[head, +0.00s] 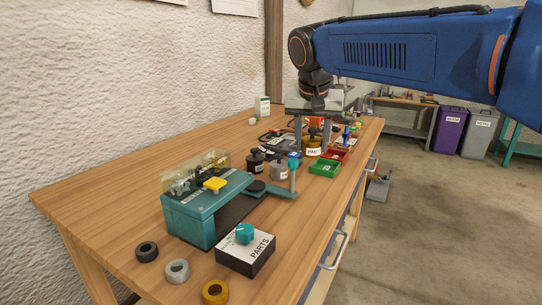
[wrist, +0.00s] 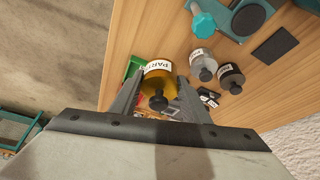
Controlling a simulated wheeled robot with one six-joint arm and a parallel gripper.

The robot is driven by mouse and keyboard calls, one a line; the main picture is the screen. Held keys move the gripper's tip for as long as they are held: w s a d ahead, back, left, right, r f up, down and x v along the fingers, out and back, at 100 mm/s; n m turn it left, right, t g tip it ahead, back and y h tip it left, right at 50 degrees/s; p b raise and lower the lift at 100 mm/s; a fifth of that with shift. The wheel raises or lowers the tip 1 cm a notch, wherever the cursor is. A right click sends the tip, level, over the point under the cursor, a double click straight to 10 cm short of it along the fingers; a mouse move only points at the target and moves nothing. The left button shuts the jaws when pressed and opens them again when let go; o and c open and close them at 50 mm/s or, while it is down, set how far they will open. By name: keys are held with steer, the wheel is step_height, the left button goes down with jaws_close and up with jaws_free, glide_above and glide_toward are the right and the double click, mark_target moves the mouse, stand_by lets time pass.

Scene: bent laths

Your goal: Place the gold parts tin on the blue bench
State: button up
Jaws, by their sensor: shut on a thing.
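The gold parts tin (head: 314,146) has a white PARTS label and a dark knob on top. It is over the far part of the wooden workbench. My gripper (head: 312,138) comes down from above and is shut on the tin, one finger on each side. In the wrist view the tin (wrist: 160,83) sits between the fingers of my gripper (wrist: 157,98). I cannot tell whether its base touches the bench. No bench that is clearly blue shows; a teal frame (head: 517,143) stands at the far right edge, partly cut off.
A purple bin (head: 450,128) and a grey bin (head: 480,132) stand behind. The floor at right is clear.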

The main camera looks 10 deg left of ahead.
mark_target(307, 155)
steer(key=f, duration=0.2)
steer(key=a+f, duration=0.1)
steer(key=f, duration=0.1)
steer(key=shift+s+f, duration=0.2)
steer(key=shift+f, duration=2.15)
steer(key=shift+f, duration=0.1)
steer(key=o, duration=1.1)
steer(key=v, duration=1.2)
steer(key=shift+d, duration=0.15)
